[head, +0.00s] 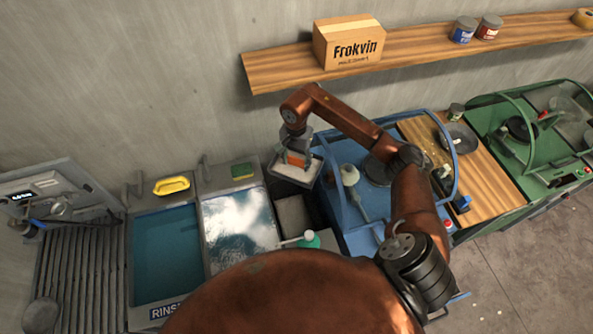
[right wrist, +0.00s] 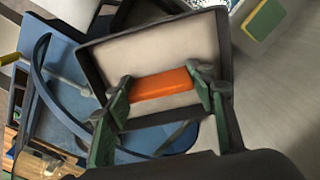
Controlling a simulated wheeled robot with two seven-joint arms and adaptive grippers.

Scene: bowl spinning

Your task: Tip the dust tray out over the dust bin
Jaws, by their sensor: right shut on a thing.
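The dust tray (head: 296,175) is a shallow pale tray with a dark rim and an orange grip block. My right gripper (head: 293,151) is shut on the orange block, holding the tray up between the soapy basin and the blue machine. In the right wrist view the green fingers (right wrist: 163,98) lie at both ends of the orange block (right wrist: 163,83), and the tray (right wrist: 160,48) spreads beyond them. I cannot tell whether dust lies in it. A grey box-like opening (head: 293,217) below the tray may be the dust bin; its inside is unclear. My left gripper is not in view.
A blue hooded machine (head: 345,215) stands right of the tray. A soapy basin (head: 240,225) and a teal rinse basin (head: 165,250) are to the left. A green-topped bottle (head: 309,240) stands near the grey opening. A wooden shelf (head: 420,48) with a box (head: 348,47) runs above.

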